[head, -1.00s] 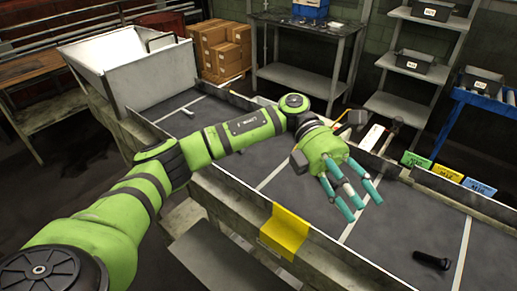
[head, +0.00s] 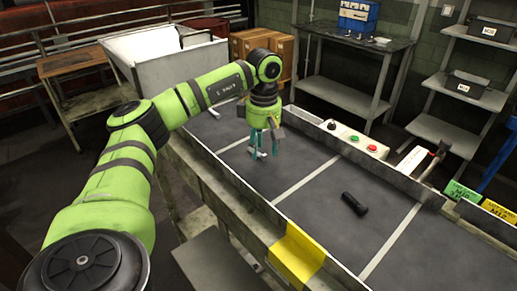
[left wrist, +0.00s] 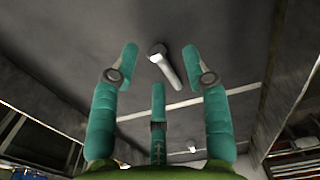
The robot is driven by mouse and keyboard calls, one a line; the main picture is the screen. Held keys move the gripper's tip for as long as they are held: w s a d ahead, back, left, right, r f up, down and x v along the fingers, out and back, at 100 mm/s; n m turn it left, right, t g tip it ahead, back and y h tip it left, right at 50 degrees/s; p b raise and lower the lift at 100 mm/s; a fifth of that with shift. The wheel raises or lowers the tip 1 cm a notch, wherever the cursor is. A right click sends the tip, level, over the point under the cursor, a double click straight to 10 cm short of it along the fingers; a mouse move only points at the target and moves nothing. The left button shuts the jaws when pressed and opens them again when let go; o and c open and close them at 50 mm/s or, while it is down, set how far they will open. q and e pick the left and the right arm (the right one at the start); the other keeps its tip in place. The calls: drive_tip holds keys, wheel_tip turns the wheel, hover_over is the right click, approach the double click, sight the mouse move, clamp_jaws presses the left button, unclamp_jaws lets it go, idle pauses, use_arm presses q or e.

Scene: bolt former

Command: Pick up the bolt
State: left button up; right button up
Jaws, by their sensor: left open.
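A second, dark bolt (head: 354,204) lies on the bed further right, past a white line. A small bolt-like thing (left wrist: 193,146) also shows low in the left wrist view. My left gripper (head: 262,145) points down over the bed, its teal fingers open and empty. In the left wrist view its fingers (left wrist: 160,75) are spread wide. My right gripper is not visible.
Low walls edge the dark bed, and a yellow plate (head: 297,255) sits on the near wall. A box with coloured buttons (head: 357,139) stands along the far wall. A large pale hopper (head: 165,65) is at the left end. The bed around the dark bolt is clear.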

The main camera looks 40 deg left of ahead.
use_arm(q)
drive_tip(key=shift+f, duration=0.95)
drive_tip(key=shift+c, duration=0.4)
clamp_jaws()
drive_tip(key=shift+w+r, duration=0.1)
drive_tip(key=shift+r, duration=0.05)
